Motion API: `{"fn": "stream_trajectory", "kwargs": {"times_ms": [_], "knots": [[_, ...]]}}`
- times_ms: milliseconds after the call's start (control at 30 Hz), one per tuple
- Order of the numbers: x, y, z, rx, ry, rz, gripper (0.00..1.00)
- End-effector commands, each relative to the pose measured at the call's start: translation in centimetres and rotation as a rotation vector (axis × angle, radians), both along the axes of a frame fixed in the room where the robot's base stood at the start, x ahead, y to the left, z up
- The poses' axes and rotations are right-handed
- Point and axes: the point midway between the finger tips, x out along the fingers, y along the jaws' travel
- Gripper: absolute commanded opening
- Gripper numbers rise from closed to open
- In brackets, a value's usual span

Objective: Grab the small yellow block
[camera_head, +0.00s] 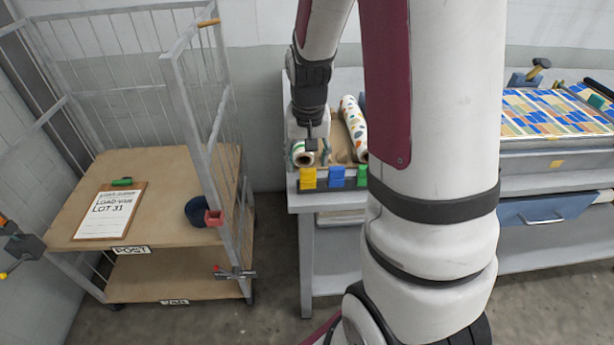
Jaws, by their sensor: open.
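A small yellow block (308,178) sits at the front left edge of the grey bench (300,205), at the left end of a short row of coloured blocks. My gripper (310,148) points down above and slightly behind the yellow block, beside the end of a pale roll. It is open, and I see nothing held in it. Its fingers are small in the picture, and I cannot tell their exact gap from the block.
A blue block (337,176) and a green block (362,175) stand right of the yellow one. A patterned roll (353,127) lies behind them. My arm hides the bench's middle. A wire-sided cart (165,190) with a clipboard (111,212) stands left, across a floor gap.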

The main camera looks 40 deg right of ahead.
Motion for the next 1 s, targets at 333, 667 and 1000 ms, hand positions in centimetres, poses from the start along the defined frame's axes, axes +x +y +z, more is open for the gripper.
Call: {"fn": "stream_trajectory", "kwargs": {"times_ms": [333,667,1000], "knots": [[0.5,-0.6,-4.1,0.002,0.005,0.001,0.57],[0.7,-0.7,-5.0,0.0,0.001,0.001,0.57],[0.7,-0.7,-5.0,0.001,0.001,0.0,0.16]]}}
